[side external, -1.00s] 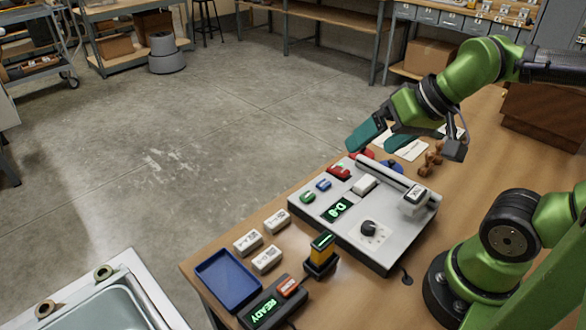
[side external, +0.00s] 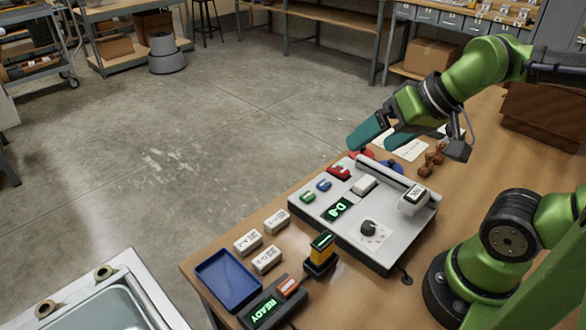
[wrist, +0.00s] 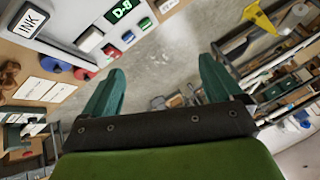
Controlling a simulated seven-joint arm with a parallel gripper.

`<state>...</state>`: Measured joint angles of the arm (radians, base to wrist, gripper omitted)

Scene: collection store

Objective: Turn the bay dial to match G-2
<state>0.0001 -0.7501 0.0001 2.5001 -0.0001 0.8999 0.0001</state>
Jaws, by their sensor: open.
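The light grey control panel (side external: 345,247) lies on the wooden bench. Its black round dial (side external: 368,228) sits near the front edge on a pale marked plate. The lit green display (side external: 339,208) reads D-8 in the wrist view (wrist: 119,11). My gripper (side external: 368,146) is open and empty, with teal fingers. It is in the air beyond the panel's far side, well apart from the dial. In the wrist view my fingers (wrist: 162,66) are spread over floor and shelving, and the dial is out of frame. The dial's pointer direction is too small to tell.
A raised bar and a block labelled INK (side external: 412,201) stand on the panel. Red, blue and green buttons sit on its left. White labelled blocks (side external: 248,241), a blue tray (side external: 228,280), a yellow-and-black device (side external: 321,254) and a READY box (side external: 268,307) are nearby.

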